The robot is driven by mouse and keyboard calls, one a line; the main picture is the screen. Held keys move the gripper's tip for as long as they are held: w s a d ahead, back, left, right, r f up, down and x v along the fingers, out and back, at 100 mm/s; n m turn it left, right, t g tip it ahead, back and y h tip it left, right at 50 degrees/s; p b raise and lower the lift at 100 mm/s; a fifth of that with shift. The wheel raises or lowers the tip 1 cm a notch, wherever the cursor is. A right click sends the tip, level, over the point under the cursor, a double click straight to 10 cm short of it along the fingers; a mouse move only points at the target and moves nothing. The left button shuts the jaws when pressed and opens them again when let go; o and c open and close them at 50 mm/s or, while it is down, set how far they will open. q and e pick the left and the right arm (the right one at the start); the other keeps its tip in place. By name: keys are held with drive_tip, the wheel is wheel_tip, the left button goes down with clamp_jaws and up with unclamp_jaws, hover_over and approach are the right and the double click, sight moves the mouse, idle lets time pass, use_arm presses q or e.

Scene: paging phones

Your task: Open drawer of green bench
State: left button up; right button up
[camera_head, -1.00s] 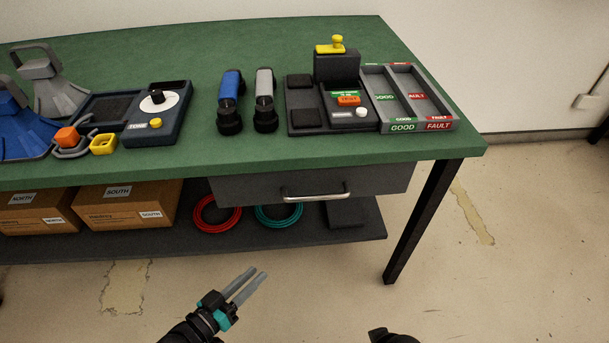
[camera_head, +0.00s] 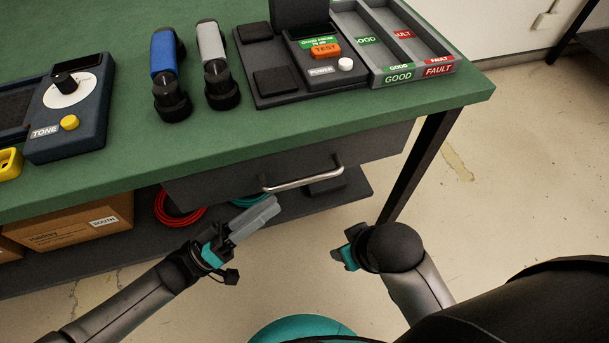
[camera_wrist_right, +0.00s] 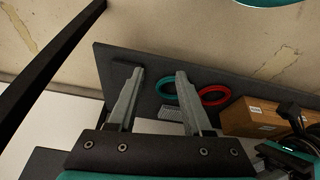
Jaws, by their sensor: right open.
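The green bench (camera_head: 330,135) fills the upper part of the head view. Its dark grey drawer (camera_head: 225,180) sits shut beneath the top, with a silver bar handle (camera_head: 305,180) on its front. My left gripper (camera_head: 272,205) is just below and left of the handle, apparently not holding it; its fingers overlap in this view, so their gap is unclear. My right gripper (camera_head: 340,257) is lower and to the right, its fingers mostly hidden. In the right wrist view my right gripper (camera_wrist_right: 158,75) is open and empty, with the lower shelf (camera_wrist_right: 120,65) beyond.
The lower shelf holds a red cable coil (camera_head: 180,210), a teal coil (camera_head: 250,200) and a cardboard box (camera_head: 85,230). A black bench leg (camera_head: 425,160) stands right of the drawer. A tester (camera_head: 310,65) and grey tray (camera_head: 410,60) are on top. Floor ahead is clear.

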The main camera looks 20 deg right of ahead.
sight(305, 178)
use_arm(q)
drive_tip(key=x, duration=0.8)
drive_tip(key=shift+b, duration=0.4)
drive_tip(key=shift+w+d+r, duration=0.15)
drive_tip(key=shift+d, duration=0.35)
use_arm(e)
drive_tip(key=shift+r, duration=1.25)
use_arm(q)
clamp_jaws()
use_arm(e)
drive_tip(key=shift+f, duration=0.1)
